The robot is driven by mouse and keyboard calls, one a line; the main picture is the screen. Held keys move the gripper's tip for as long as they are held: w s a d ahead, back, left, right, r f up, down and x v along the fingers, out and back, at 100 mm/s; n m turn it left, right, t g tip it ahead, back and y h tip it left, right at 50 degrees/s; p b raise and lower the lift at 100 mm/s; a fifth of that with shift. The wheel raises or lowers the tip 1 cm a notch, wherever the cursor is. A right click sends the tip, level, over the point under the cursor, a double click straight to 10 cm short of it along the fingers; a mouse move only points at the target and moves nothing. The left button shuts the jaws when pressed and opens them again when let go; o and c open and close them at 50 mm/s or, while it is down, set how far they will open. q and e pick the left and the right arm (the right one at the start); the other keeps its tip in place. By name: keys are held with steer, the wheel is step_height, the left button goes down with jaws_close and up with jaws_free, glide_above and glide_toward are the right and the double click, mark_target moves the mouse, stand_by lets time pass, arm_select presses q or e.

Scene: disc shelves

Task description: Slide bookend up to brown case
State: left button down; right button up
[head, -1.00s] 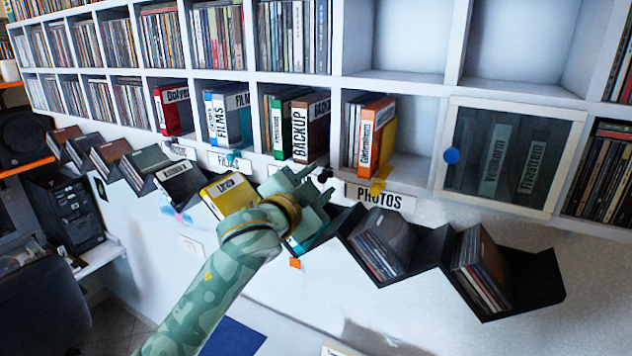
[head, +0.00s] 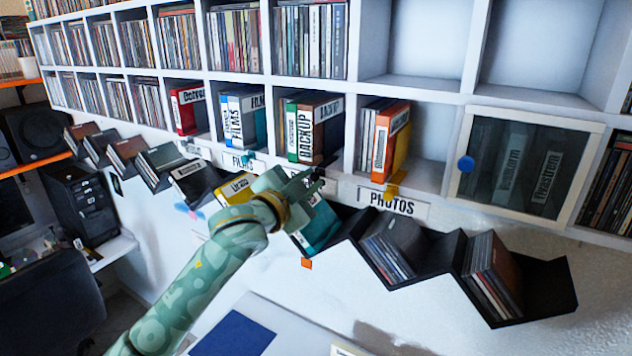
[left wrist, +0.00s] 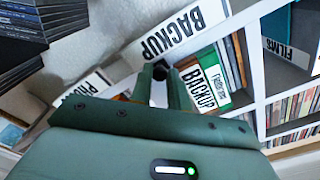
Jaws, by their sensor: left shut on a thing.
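My left gripper (head: 316,179) is at the front edge of this compartment, just below and in front of the brown case. It is shut on the small dark knob of the bookend, which shows between the fingertips in the left wrist view (left wrist: 160,72). My right gripper is not in view.
Right of this compartment, an orange case (head: 392,140) stands with a yellow bookend (head: 396,184) above the PHOTOS label (head: 393,203). A glass door with a blue knob (head: 466,164) is farther right. Black zigzag disc racks (head: 425,248) hang close below my gripper.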

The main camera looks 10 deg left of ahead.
arm_select(q)
steer(key=c, duration=1.3)
jaws_free()
steer(key=shift+d, duration=0.15)
steer(key=shift+c, duration=0.2)
steer(key=shift+s, duration=0.15)
steer(key=shift+s+a, duration=0.2)
steer(key=shift+s, duration=0.05)
steer(key=b+v, duration=0.2)
steer(key=v, duration=1.3)
steer(key=shift+s+b, duration=0.3)
steer(key=shift+b, duration=0.1)
steer(key=shift+a, duration=0.1)
